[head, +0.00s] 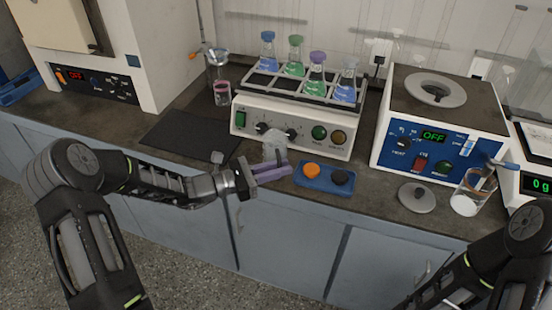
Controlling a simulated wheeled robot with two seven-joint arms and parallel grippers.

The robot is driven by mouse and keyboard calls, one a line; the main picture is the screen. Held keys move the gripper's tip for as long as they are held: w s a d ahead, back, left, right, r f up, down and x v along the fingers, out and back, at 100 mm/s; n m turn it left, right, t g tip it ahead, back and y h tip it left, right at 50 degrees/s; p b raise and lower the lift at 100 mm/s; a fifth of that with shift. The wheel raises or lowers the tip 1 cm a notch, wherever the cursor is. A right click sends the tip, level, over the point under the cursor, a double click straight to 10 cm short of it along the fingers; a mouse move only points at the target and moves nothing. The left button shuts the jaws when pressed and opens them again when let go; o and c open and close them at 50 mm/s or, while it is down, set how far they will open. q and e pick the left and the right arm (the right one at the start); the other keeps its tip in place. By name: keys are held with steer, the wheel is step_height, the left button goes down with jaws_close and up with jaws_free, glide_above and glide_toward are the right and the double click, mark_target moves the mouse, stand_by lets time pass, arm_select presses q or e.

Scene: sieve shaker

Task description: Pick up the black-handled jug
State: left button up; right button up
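A clear, whitish vessel (275,146) is right behind my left gripper's fingers, in front of the shaker. It may be the jug, but I make out no black handle on it. My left gripper (272,172) reaches in from the left over the front edge of the counter. Its two purple fingers point right and lie close together in this view. They overlap the vessel's lower part, and I cannot tell whether they grip it. My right arm shows at the lower right; its gripper is out of view.
A blue tray (324,188) with an orange and a black knob-like piece lies right of the fingers. The shaker (293,136) holds several coloured flasks. A grey lid (417,198) and a glass beaker with white powder (467,204) stand by the blue-fronted machine (440,153). A dark mat (190,136) lies left.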

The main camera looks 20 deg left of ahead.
arm_select(q)
jaws_close()
stand_by(0.7)
steer(key=shift+r, duration=0.3)
stand_by(0.4)
steer(key=shift+r, duration=4.75)
